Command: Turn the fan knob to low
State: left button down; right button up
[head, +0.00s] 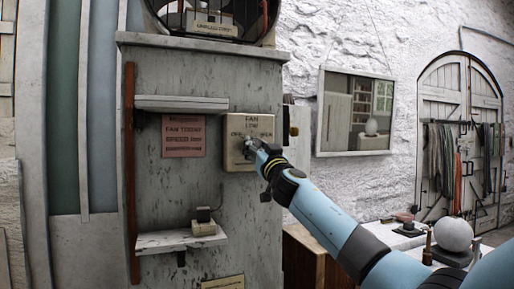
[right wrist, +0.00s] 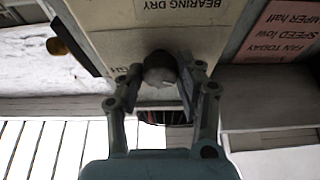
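The fan control box (head: 249,142) is a cream box on the grey cabinet front, with "FAN" and smaller lettering on its face. Its small knob is mostly hidden by my right gripper (head: 251,146) in the head view. My left gripper is not in view.
A pink note (head: 183,136) hangs left of the box, reading "FAN TODAY" and "SPEED low". An upper shelf (head: 180,103) and a lower shelf (head: 182,240) jut from the cabinet. A caged fan (head: 212,18) stands on top. A plaster sphere (head: 453,235) sits at the lower right.

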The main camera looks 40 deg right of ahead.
jog(key=c, duration=0.4)
jog(key=shift+f+m+h+b, duration=0.15)
jog(key=shift+m+h+b, duration=0.25)
jog(key=shift+m+b, duration=0.4)
jog(key=shift+c, duration=0.2)
jog(key=m+g+h+b, duration=0.1)
jog(key=m+b, duration=0.2)
jog(key=b, duration=0.1)
jog(key=m+g+h+b, duration=0.1)
jog(key=m+b, duration=0.3)
jog(key=b, duration=0.1)
jog(key=m+g+h+b, duration=0.1)
jog(key=m+h+b, duration=0.1)
jog(key=m+b, duration=0.2)
jog(key=shift+w+a+g+b, duration=0.1)
jog(key=shift+a+g+b, duration=0.2)
jog(key=shift+b, duration=0.45)
jog(key=shift+r+m+g+h+b, duration=0.2)
jog(key=shift+m+g+b, duration=0.1)
jog(key=shift+m+b, duration=0.45)
jog(key=shift+r+m+g+h+b, duration=0.1)
jog(key=shift+m+g+h+b, duration=0.25)
jog(key=shift+m, duration=0.6)
jog(key=o, duration=1.1)
jog(key=shift+o, duration=0.2)
